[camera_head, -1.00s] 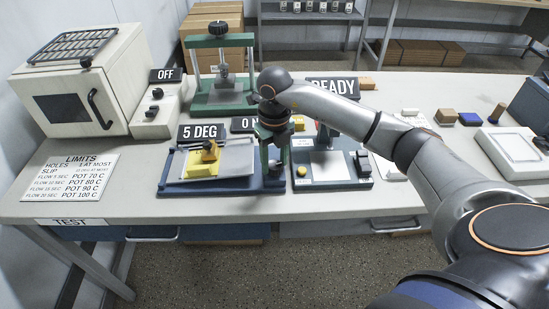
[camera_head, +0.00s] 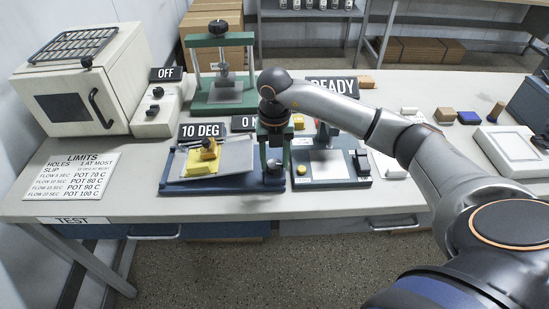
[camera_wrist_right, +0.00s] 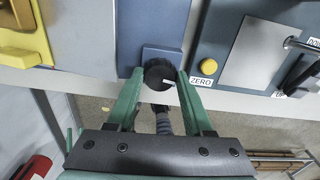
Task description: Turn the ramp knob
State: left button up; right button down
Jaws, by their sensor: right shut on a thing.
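The ramp stands on a blue base (camera_head: 225,188) on the table, with a tilted grey plate (camera_head: 237,157) and a yellow block (camera_head: 203,163) on it. Its sign (camera_head: 202,131) reads 10 DEG. The dark round ramp knob (camera_wrist_right: 158,74) shows in the right wrist view at the base's front edge. My right gripper (camera_head: 274,160) points down at the right end of the ramp. In the right wrist view, its green fingers (camera_wrist_right: 158,82) are shut on the knob, one on each side. My left gripper is not in view.
A device (camera_head: 325,176) with a yellow ZERO button and a READY sign stands close to the right of the ramp. A green press (camera_head: 222,95) stands behind it. An oven (camera_head: 75,95) and a limits card (camera_head: 72,176) are at the left.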

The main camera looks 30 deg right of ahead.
aim_at(275, 163)
jog(key=shift+c, duration=1.5)
grip_release()
notch_tip(275, 163, up, 13)
jog(key=shift+f+b, duration=0.2)
jog(key=shift+b, duration=0.15)
